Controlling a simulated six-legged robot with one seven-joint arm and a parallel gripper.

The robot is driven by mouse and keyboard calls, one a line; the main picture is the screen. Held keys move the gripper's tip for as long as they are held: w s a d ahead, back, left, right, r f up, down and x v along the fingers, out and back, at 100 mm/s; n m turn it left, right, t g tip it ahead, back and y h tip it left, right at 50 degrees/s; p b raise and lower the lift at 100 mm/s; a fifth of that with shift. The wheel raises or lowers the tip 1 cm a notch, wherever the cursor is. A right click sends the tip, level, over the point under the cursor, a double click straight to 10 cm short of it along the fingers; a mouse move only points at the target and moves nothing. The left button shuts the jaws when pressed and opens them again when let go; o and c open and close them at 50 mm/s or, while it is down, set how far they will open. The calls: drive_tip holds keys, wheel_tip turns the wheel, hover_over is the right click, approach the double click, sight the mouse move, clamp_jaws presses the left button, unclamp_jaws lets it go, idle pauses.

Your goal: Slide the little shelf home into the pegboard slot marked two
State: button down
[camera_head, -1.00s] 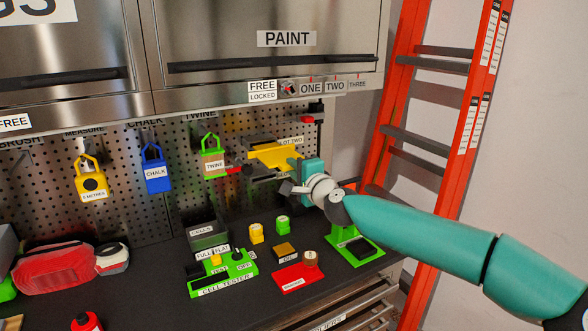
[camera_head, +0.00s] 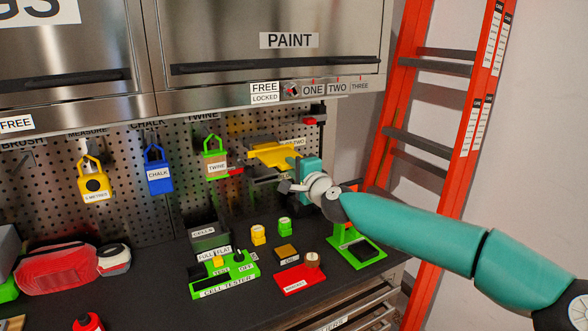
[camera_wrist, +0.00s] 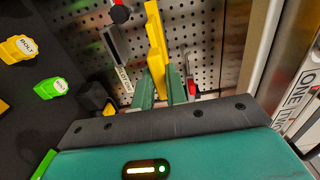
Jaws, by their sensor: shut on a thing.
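The little shelf is the yellow piece (camera_head: 272,154), held in front of the pegboard at the right end of the tool row. My gripper (camera_head: 294,164) is shut on its right end. In the wrist view the shelf (camera_wrist: 158,45) stands between my two teal fingers and reaches toward the perforated board. The slot two label (camera_head: 296,142) sits just above the shelf and is partly covered by it; it also shows in the wrist view (camera_wrist: 124,79), beside the shelf. I cannot tell whether the shelf's far edge touches the board or enters the slot.
Dark bars lie above and below the shelf on the pegboard (camera_head: 188,193). A green twine holder (camera_head: 216,163) hangs close on its left. The cabinet front (camera_head: 270,75) overhangs above. A green stand (camera_head: 362,252), cell tester (camera_head: 225,275) and small blocks are on the bench below.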

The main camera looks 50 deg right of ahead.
drive_tip(key=shift+x, duration=2.1)
drive_tip(key=c, duration=1.3)
unclamp_jaws()
drive_tip(key=shift+c, duration=0.2)
drive_tip(key=v, duration=1.3)
drive_tip(key=shift+s, duration=0.35)
drive_tip(key=shift+a, duration=0.1)
